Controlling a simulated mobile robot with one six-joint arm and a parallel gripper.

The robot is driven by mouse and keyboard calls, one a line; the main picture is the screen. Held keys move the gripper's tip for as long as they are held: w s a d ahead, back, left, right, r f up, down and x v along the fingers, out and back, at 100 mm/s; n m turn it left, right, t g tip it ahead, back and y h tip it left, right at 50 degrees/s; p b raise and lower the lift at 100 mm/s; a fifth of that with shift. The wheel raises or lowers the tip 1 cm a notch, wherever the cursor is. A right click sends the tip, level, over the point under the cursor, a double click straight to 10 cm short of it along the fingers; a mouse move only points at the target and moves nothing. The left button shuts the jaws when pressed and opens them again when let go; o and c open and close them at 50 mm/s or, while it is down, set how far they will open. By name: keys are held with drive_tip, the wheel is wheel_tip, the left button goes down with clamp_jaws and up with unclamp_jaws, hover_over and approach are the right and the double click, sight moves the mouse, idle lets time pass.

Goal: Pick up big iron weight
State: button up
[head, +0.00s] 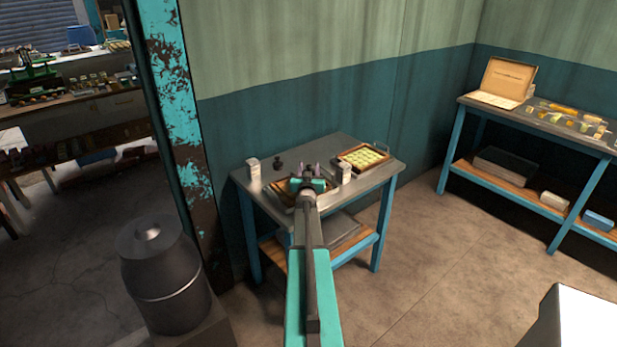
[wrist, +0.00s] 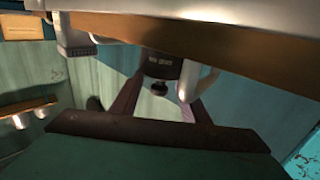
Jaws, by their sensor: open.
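A dark iron weight (head: 277,164) with a knob on top stands toward the back of the small metal-topped table (head: 336,143). My gripper (head: 309,171) is over the table, to the right of the weight in the head view. In the wrist view the scene looks upside down. There, a dark labelled weight (wrist: 160,68) with a small knob shows beyond my gripper (wrist: 161,95), framed between the spread purple fingers. The gripper is open and holds nothing. The label is too blurred to read surely.
A tray of pale green pieces (head: 363,157) is at the table's right. A pale carton (head: 343,172) stands before it, and a white box (head: 253,169) is at the left. Another tray (head: 282,188) is partly hidden by my arm. A dark canister (head: 166,275) stands at lower left.

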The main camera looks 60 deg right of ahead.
clamp_jaws()
idle(1.4)
drive_tip(key=shift+r, duration=0.15)
